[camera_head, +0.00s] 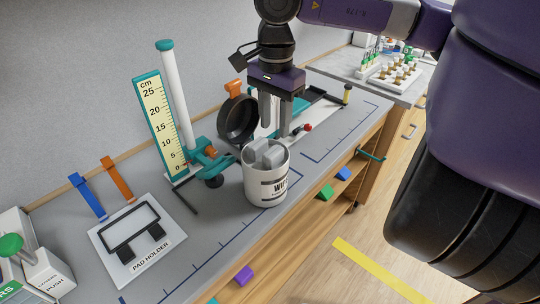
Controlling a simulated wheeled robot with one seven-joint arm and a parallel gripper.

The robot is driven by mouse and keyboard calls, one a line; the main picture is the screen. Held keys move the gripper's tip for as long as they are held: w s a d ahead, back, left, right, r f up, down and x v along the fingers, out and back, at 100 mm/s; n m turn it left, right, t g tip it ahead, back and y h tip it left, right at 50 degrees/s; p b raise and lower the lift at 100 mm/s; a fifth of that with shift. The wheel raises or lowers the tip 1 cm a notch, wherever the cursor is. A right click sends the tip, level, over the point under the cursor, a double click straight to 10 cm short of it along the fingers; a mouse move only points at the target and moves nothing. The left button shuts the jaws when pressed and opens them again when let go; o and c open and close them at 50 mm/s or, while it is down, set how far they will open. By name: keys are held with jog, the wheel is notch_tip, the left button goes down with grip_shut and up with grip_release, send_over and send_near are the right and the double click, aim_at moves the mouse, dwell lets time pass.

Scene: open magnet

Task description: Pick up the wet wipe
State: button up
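The wet wipe (268,154) is a pale grey, folded piece showing at the mouth of a white canister (267,188) marked "WIPES", which stands upright on the grey bench. My gripper (276,127) points down just above and behind the canister in the head view. Its two grey fingers look apart with nothing visible between them. The fingertips appear close to the canister's far rim, but the exact depth is hard to tell. The wipe's lower part is hidden inside the canister.
A teal stand with a centimetre scale (160,123) and a black ring (238,121) stand left of and behind my gripper. A pad holder (138,240) lies front left. Bare bench lies right of the canister.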

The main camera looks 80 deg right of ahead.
aim_at(273, 151)
jog(key=shift+w+f+p, duration=0.1)
jog(key=shift+f+p, duration=1.15)
jog(key=shift+f, duration=2.65)
jog(key=shift+c, duration=0.5)
grip_shut()
jog(key=shift+r, duration=0.1)
